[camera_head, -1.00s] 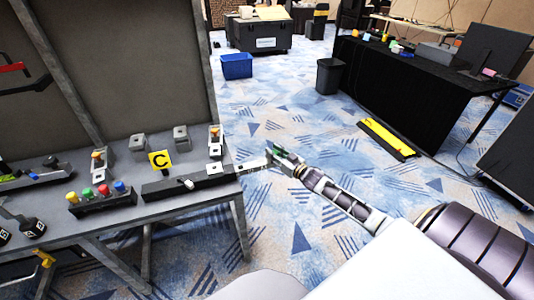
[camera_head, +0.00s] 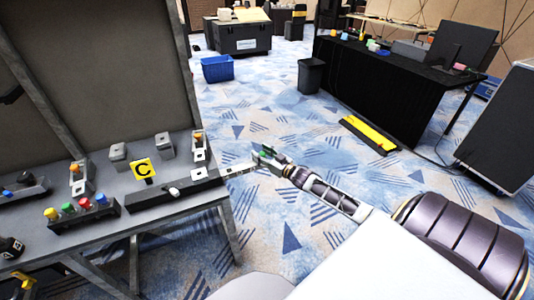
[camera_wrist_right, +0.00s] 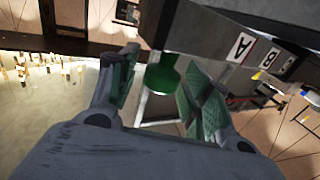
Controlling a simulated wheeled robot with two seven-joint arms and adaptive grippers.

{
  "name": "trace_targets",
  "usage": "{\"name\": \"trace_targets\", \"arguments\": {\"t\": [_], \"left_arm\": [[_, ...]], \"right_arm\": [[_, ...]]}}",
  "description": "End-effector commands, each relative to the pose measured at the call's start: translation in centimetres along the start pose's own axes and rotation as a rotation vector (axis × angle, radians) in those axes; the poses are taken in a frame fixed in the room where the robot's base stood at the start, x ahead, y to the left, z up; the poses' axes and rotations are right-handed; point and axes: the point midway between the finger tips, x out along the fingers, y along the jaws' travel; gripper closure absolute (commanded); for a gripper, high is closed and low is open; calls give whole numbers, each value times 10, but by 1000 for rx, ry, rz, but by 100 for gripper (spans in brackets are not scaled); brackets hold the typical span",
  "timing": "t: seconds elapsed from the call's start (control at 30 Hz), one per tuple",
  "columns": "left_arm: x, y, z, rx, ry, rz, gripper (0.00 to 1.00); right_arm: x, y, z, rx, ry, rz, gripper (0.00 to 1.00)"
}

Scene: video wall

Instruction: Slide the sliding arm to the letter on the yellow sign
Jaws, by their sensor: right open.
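The yellow sign (camera_head: 144,169) with a black C stands on the grey table at left in the head view. Below it lies a dark rail with a white knob (camera_head: 173,192). A pale bar, which looks like the sliding arm (camera_head: 238,169), sticks out from the rail's right end past the table edge. My right gripper (camera_head: 263,157) is at that bar's outer end. In the wrist view, a green knob (camera_wrist_right: 163,76) lies between its open fingers (camera_wrist_right: 162,88), beside a grey face labelled A and B. I cannot tell whether the fingers touch the knob.
Several coloured buttons on a black box (camera_head: 83,212) and small grey switch units (camera_head: 165,146) stand on the table (camera_head: 110,183). A tall grey panel (camera_head: 110,70) rises behind. Carpet right of the table is clear up to a yellow-black floor strip (camera_head: 368,136).

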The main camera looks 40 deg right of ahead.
Motion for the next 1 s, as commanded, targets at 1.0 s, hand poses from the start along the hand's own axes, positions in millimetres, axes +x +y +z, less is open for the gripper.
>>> {"name": "trace_targets", "arguments": {"t": [1.0], "left_arm": [[0, 1, 0, 0, 0, 1, 100]], "right_arm": [[-58, 0, 1, 0, -1, 0, 52]]}}
